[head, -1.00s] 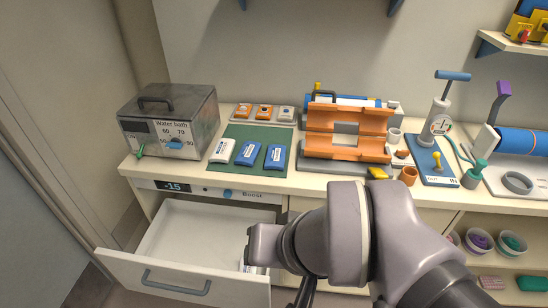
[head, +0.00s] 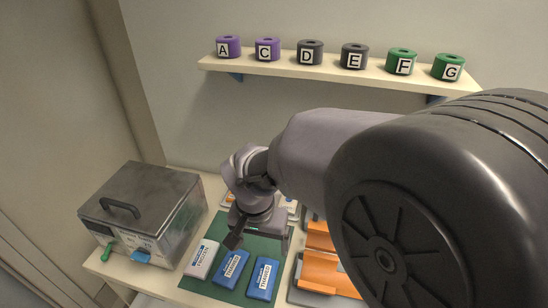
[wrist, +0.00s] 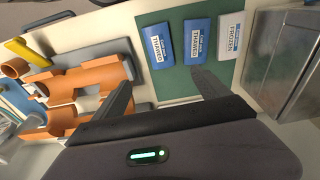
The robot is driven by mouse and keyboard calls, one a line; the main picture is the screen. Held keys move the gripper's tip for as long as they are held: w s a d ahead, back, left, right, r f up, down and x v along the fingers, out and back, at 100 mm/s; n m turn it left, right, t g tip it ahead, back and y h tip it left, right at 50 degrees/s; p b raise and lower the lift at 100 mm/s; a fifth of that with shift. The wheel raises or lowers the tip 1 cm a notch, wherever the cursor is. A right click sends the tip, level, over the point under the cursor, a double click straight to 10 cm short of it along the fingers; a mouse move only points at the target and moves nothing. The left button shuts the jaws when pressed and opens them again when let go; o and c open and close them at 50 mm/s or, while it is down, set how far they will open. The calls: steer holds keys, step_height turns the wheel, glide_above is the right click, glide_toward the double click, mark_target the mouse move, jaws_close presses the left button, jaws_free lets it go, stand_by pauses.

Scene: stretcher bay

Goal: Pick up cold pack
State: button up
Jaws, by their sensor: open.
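Three cold packs lie in a row on a green mat (head: 272,222). One is white (head: 201,259); two are blue, a middle one (head: 231,268) and a right one (head: 263,279). In the wrist view the white pack (wrist: 229,36) reads "FROZEN", and the middle blue pack (wrist: 199,42) and the other blue pack (wrist: 160,46) read "THAWED". My gripper (wrist: 165,90) is open and empty above the mat, its fingers spread on the near side of the packs. In the head view my gripper (head: 236,241) hangs just behind the packs, partly hidden by my own wrist.
A metal water bath (head: 150,210) stands left of the mat. Orange holders (head: 325,270) stand close on its right, partly hidden by my arm. A wall shelf (head: 330,73) with several lettered rolls runs above.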

steer(key=b, duration=0.2)
glide_toward(263, 276)
step_height(263, 276, down, 3)
steer(key=shift+w+r+b, duration=0.1)
steer(key=shift+w+b, duration=0.05)
steer(key=shift+b, duration=0.8)
steer(key=shift+f, duration=0.6)
steer(key=f, duration=0.1)
steer(key=f+b, duration=0.1)
steer(key=f, duration=0.1)
steer(key=f+b, duration=0.1)
steer(key=shift+w+d+f, duration=0.15)
steer(key=shift+w+f, duration=0.15)
steer(key=shift+w, duration=0.1)
steer(key=shift+r, duration=0.1)
steer(key=shift+c, duration=1)
steer(key=c, duration=1.5)
steer(key=shift+c, duration=0.2)
